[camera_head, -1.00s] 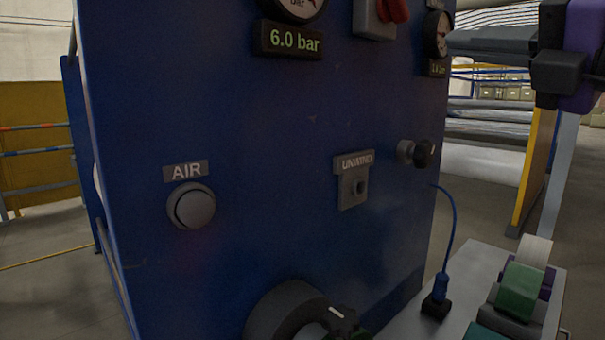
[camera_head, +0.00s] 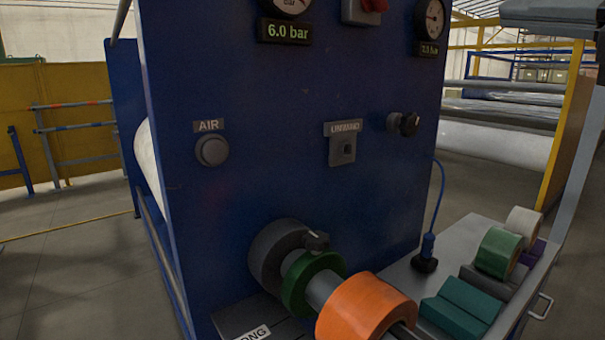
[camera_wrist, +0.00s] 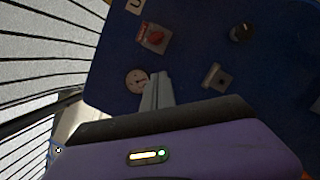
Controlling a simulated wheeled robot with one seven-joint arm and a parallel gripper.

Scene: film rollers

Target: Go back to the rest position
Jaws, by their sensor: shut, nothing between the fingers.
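My gripper (camera_wrist: 155,92) shows in the wrist view as pale grey fingers, shut and empty, beyond my purple and black wrist housing. The fingers stand in front of the blue machine panel, with no visible contact. The gripper is not in the head view. The blue panel (camera_head: 285,190) fills the middle of the head view.
Below the panel, a roller shaft holds a green ring (camera_head: 310,283) and an orange roll (camera_head: 365,307). A grey bench (camera_head: 400,280) at right bears a teal block (camera_head: 460,307), tape rolls and a blue-cabled plug (camera_head: 426,252). Open floor (camera_head: 80,270) lies at left.

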